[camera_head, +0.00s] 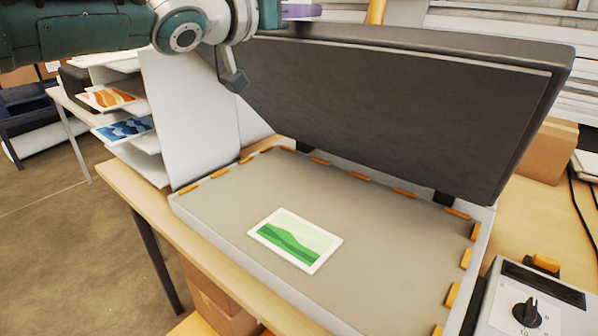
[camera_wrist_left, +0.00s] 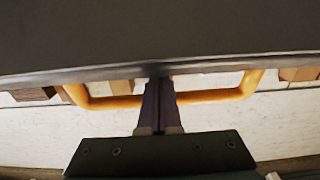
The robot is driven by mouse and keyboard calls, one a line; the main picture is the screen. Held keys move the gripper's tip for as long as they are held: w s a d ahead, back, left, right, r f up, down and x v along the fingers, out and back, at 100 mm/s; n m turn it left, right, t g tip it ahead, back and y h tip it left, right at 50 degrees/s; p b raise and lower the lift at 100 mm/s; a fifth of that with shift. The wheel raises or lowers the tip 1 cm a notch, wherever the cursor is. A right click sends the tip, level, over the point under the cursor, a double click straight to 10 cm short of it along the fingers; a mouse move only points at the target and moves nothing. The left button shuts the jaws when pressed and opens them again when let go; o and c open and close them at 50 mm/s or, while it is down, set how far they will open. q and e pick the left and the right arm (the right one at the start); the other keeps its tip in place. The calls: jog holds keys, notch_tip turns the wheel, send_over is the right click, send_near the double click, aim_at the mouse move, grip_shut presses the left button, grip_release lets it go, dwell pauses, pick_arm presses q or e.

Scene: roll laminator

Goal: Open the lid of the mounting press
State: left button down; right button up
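The mounting press has its dark lid (camera_head: 400,105) raised and tilted steeply back, with the light grey bed (camera_head: 370,235) below exposed. A small green landscape print (camera_head: 295,240) lies flat on the bed. My left arm enters from the top left of the head view and reaches behind the lid's upper edge. In the left wrist view, my left gripper (camera_wrist_left: 160,86) has its purple fingers close together across the yellow lid handle (camera_wrist_left: 215,96), seemingly shut on its bar. The handle's end also shows at the top of the head view (camera_head: 376,12). My right gripper is not in view.
A control box with a black dial (camera_head: 527,311) stands at the lower right. A rack with prints (camera_head: 125,128) stands left of the press, beside a white upright panel (camera_head: 190,115). A cardboard box (camera_head: 550,152) sits behind at right. Orange tabs line the bed's edges.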

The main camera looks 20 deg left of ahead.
pick_arm(q)
jog(key=r+p+v, duration=0.1)
jog(key=p+v, duration=0.9)
jog(key=v, duration=0.2)
jog(key=shift+r, duration=0.2)
jog(key=shift+w, duration=0.1)
